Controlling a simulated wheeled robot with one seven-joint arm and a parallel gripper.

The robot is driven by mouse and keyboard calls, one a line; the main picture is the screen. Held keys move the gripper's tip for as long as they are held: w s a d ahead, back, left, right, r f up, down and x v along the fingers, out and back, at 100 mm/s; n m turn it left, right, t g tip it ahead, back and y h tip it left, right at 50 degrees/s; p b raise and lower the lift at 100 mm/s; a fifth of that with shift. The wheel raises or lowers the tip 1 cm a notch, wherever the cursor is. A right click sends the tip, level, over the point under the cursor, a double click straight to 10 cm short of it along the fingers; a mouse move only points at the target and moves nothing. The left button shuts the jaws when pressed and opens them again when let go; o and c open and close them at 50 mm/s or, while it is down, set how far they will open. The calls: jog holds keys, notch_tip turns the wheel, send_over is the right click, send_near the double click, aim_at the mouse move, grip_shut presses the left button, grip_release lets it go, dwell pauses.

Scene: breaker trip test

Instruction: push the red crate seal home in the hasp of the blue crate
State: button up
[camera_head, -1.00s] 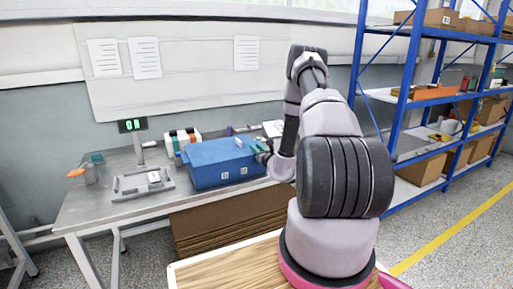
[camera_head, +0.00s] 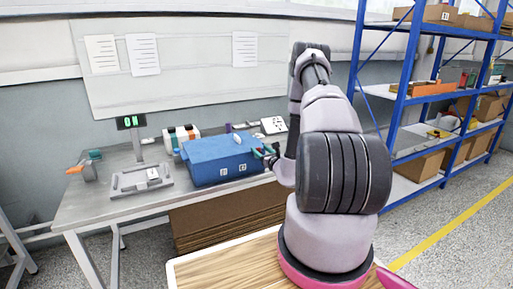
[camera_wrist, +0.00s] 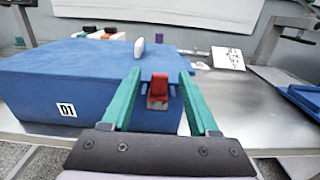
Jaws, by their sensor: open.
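The blue crate (camera_head: 222,160) sits on the metal bench, its lid closed. The red crate seal (camera_wrist: 158,88) shows at the crate's near face, between my green fingers. It seems to stand upright at the hasp; how deep it sits I cannot tell. My gripper (camera_wrist: 160,74) is open, one finger on each side of the seal with gaps between. In the head view my gripper (camera_head: 267,151) is at the crate's right end.
A white rounded object (camera_wrist: 139,48) lies on the crate lid. A scale (camera_head: 140,181) with a green display stands left of the crate. Blue shelving (camera_head: 405,90) stands at the right.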

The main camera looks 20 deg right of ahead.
jog(key=s, duration=0.5)
jog(key=shift+s, duration=0.1)
dwell(0.3)
jog(key=w+a+r+n+y, duration=0.2)
jog(key=a+r+n+y, duration=0.4)
jog(key=a+r+y, duration=0.5)
jog(key=s+a+r+n+g+y, duration=0.2)
jog(key=s+a+r+n+g, duration=0.25)
jog(key=a+r+n, duration=0.2)
jog(key=s+a+r+n+g+y, duration=0.2)
jog(key=s+a+r+n+g, duration=0.1)
jog(key=a+r+n+g, duration=0.4)
jog(key=s+a+r+n+g+h, duration=0.1)
jog(key=s+r+n+g+h, duration=0.2)
jog(key=s, duration=0.5)
jog(key=s+a+r+n+g+h, duration=0.2)
jog(key=s+r+n, duration=0.2)
jog(key=s, duration=0.3)
jog(key=s+d+r+n+t+h, duration=0.5)
jog(key=s+d+r+h, duration=0.2)
jog(key=s+d+h, duration=0.1)
jog(key=shift+s+d+r+t+h, duration=0.25)
jog(key=shift+s+d+t+h, duration=0.1)
jog(key=shift+d, duration=0.15)
